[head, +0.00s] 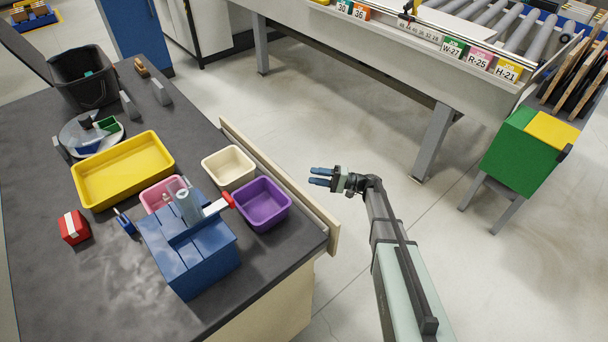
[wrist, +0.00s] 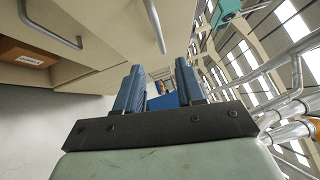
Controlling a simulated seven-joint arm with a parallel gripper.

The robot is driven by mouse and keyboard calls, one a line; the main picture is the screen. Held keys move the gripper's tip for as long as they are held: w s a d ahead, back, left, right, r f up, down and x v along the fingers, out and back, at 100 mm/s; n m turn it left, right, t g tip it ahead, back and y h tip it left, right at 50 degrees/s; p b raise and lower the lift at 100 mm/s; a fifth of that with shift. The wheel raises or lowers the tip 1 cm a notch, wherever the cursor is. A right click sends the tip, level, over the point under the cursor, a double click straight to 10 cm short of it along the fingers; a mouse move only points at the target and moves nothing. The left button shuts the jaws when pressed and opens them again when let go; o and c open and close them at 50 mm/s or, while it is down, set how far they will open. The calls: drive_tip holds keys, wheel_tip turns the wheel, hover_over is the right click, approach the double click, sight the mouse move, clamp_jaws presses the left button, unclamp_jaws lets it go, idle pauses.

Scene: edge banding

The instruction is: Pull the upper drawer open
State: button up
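The long beige drawer front (head: 285,188) runs along the right side of the dark-topped bench in the head view. In the wrist view, beige fronts (wrist: 115,25) fill the upper left. One bar handle (wrist: 50,28) is at far left and another (wrist: 154,25) is near the top middle. I cannot tell for sure which handle belongs to the upper drawer. My gripper (head: 312,176) is to the right of the bench, pointing towards it, apart from the front. Its two blue fingers (wrist: 160,88) are spread with nothing gripped between them.
The bench top (head: 110,285) carries a yellow tray (head: 125,168), a cream bin (head: 229,166), a purple bin (head: 262,204) and a blue box-shaped device (head: 190,255). A labelled orange-brown box (wrist: 25,55) shows at left in the wrist view. Open floor (head: 335,120) separates bench and conveyor.

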drive_tip(key=shift+d+f, duration=0.15)
drive_tip(key=shift+d, duration=1)
drive_tip(key=shift+a, duration=0.1)
drive_tip(key=shift+c, duration=0.9)
drive_tip(key=shift+n+g, duration=0.5)
drive_tip(key=shift+n, duration=0.1)
drive_tip(key=w+r, duration=0.1)
drive_tip(key=w+a+r, duration=0.2)
drive_tip(key=r, duration=0.1)
drive_tip(key=shift+a+r, duration=0.1)
drive_tip(key=shift+a, duration=0.05)
drive_tip(key=shift+c, duration=0.5)
drive_tip(key=w+a+r+n+g+h, duration=0.2)
drive_tip(key=w+r+n, duration=0.1)
drive_tip(key=w, duration=0.2)
drive_tip(key=s+a+f+n+g+h, duration=0.1)
drive_tip(key=s+a, duration=0.1)
drive_tip(key=a, duration=0.1)
drive_tip(key=s+a+f+n+g+h, duration=0.1)
drive_tip(key=s+a+f, duration=0.1)
drive_tip(key=s+a, duration=0.1)
drive_tip(key=s+a+f+g, duration=0.1)
drive_tip(key=s+a+f, duration=0.1)
drive_tip(key=a, duration=0.3)
drive_tip(key=shift+s+f+n+h, duration=0.1)
drive_tip(key=shift+s+n+h, duration=0.3)
clamp_jaws()
